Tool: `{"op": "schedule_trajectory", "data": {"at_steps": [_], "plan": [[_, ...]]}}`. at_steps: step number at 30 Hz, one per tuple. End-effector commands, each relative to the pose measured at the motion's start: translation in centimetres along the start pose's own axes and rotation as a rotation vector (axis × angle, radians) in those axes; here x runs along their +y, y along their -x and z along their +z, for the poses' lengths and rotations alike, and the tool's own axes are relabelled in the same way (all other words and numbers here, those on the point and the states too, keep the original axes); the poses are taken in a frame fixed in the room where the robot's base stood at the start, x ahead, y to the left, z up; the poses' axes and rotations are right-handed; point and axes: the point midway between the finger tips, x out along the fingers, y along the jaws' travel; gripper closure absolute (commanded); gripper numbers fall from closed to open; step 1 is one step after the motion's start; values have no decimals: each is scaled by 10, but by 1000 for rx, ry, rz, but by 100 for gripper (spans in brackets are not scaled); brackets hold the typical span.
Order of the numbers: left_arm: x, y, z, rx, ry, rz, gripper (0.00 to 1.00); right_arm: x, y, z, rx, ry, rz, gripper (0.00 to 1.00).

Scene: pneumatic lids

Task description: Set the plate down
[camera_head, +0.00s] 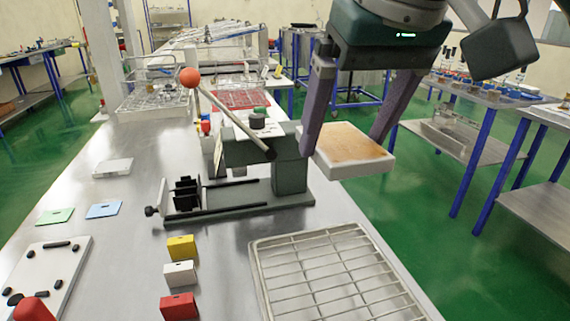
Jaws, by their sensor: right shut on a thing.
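My right gripper (344,146) comes in from the upper right and is shut on the plate (350,152). The plate is a square, white-edged piece with an orange-brown top. One purple finger is at its left side and the other at its right side. The plate looks raised, over or just beyond the right edge of the steel table (120,222); its exact height is hard to tell. My left gripper is not in view.
A dark green lever press (290,160) with a red ball handle (190,77) stands just left of the plate. A wire rack tray (254,262) lies in front. Yellow (181,248), white (180,274) and red (179,306) blocks stand left of the rack.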

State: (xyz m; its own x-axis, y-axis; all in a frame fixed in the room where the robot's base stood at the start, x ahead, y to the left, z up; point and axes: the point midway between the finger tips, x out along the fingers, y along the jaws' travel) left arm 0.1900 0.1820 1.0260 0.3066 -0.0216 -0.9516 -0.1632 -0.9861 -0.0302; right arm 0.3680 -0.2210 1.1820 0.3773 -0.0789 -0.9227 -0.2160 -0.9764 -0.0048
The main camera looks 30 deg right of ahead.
Motion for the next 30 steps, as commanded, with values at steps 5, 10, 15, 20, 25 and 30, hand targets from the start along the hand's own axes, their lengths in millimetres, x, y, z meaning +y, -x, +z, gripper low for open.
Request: {"op": "schedule_trajectory", "data": {"at_steps": [5, 10, 15, 20, 25, 30], "plan": [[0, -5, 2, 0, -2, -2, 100, 6, -25, 9, -8, -15, 15, 90], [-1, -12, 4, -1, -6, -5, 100, 7, -70, 29, -8, -14, 16, 90], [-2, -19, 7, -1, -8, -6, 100, 7, -114, 47, -7, -14, 16, 90], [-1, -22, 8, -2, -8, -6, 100, 6, -142, 58, -4, -13, 14, 90], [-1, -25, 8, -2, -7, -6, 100, 6, -155, 64, -3, -13, 12, 90], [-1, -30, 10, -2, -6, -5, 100, 6, -181, 74, -4, -13, 13, 90]]}}
